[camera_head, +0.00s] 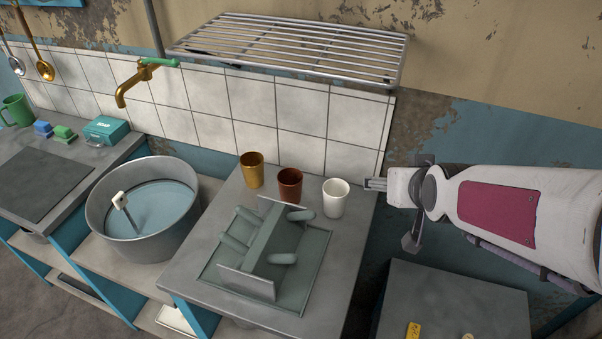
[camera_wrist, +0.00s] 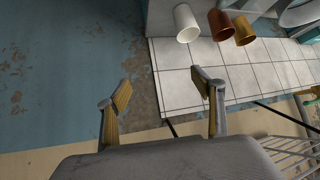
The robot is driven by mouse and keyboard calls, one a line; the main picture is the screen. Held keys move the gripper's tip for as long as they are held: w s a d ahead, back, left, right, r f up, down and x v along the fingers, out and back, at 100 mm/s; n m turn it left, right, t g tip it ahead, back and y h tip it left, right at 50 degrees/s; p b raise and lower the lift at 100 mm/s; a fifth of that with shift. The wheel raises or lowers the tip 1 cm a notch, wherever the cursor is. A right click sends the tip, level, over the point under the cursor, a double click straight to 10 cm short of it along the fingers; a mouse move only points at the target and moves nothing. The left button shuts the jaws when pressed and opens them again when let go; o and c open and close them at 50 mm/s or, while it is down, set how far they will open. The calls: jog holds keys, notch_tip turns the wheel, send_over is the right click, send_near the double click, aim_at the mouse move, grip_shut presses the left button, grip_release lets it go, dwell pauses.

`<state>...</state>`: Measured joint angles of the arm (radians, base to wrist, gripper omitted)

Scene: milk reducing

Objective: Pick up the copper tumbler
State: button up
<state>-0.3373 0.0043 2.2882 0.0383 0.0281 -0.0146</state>
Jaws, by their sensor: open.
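The copper tumbler (camera_head: 290,186) is reddish brown and stands upright on the grey counter (camera_head: 345,270), between a brass-coloured cup (camera_head: 252,170) and a white cup (camera_head: 336,198). In the wrist view the copper tumbler (camera_wrist: 220,26) is at the top, again between the white cup (camera_wrist: 187,24) and the brass-coloured cup (camera_wrist: 245,31). My gripper (camera_head: 376,184) is to the right of the white cup in the head view, apart from the tumbler. In the wrist view my gripper (camera_wrist: 166,88) is open, with nothing between its fingers.
A green dish rack (camera_head: 262,250) takes up much of the counter in front of the cups. A metal basin (camera_head: 143,210) with water is to the left. A slatted shelf (camera_head: 290,45) hangs above, on the tiled wall (camera_head: 255,105).

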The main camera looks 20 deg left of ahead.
jog(key=w+a+f+n+t+y, duration=0.1)
jog(key=w+a+f, duration=0.2)
jog(key=a, duration=0.3)
jog(key=w+a+f+n+y, duration=0.1)
jog(key=w+a+f, duration=0.2)
jog(key=a+f, duration=0.15)
jog(key=n+y, duration=0.1)
jog(key=y, duration=0.1)
send_near(297, 186)
jog(key=shift+t, duration=0.4)
jog(key=shift+a+x, duration=0.15)
jog(key=shift+x, duration=1.1)
jog(key=shift+a+x, duration=0.2)
jog(key=shift+x, duration=1.05)
jog(key=shift+r, duration=0.15)
jog(key=shift+x, duration=1.2)
jog(key=shift+a, duration=0.1)
jog(key=shift+w+a+f, duration=0.25)
jog(key=shift+w+a, duration=0.2)
jog(key=shift+a, duration=0.05)
jog(key=shift+w+a+f, duration=0.3)
jog(key=shift+w+a, duration=0.1)
jog(key=shift+a, duration=0.15)
jog(key=shift+x, duration=1.15)
